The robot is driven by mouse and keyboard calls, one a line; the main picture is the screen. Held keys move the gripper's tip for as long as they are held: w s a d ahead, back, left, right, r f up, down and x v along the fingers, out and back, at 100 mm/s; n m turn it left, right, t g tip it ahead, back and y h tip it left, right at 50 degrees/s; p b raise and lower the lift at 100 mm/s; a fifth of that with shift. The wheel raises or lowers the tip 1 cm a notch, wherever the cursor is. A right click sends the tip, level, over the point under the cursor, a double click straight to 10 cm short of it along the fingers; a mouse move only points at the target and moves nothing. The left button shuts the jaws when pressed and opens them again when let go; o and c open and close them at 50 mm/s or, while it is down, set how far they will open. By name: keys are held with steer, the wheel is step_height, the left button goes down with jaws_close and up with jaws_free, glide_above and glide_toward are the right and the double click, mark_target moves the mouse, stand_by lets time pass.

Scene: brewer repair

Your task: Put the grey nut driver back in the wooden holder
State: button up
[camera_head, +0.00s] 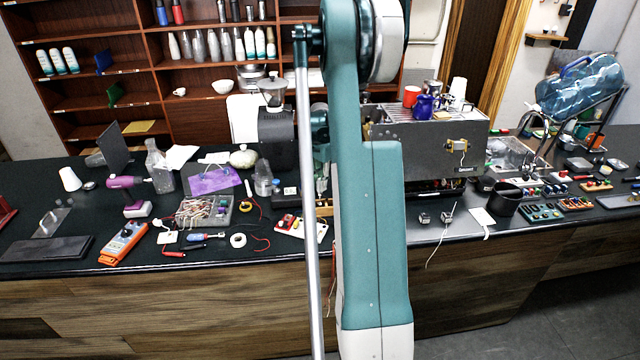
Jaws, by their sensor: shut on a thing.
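My gripper (321,182) is partly in view just left of my upright teal arm, low over the black counter in the middle. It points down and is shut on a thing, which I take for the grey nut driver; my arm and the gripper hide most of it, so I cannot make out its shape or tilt. A brown wooden edge, apparently the wooden holder (325,208), shows under the gripper. The rest of it is behind my arm. I cannot tell whether the driver touches the holder.
A red-and-white board (301,227) lies close in front. The espresso machine (440,145) is to the right.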

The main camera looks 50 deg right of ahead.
steer(key=shift+f+b, duration=0.55)
steer(key=shift+f, duration=0.4)
steer(key=o, duration=1)
steer(key=o, duration=0.4)
steer(key=shift+c, duration=0.2)
steer(key=shift+r, duration=0.1)
steer(key=shift+r+p, duration=0.85)
steer(key=shift+r, duration=2.6)
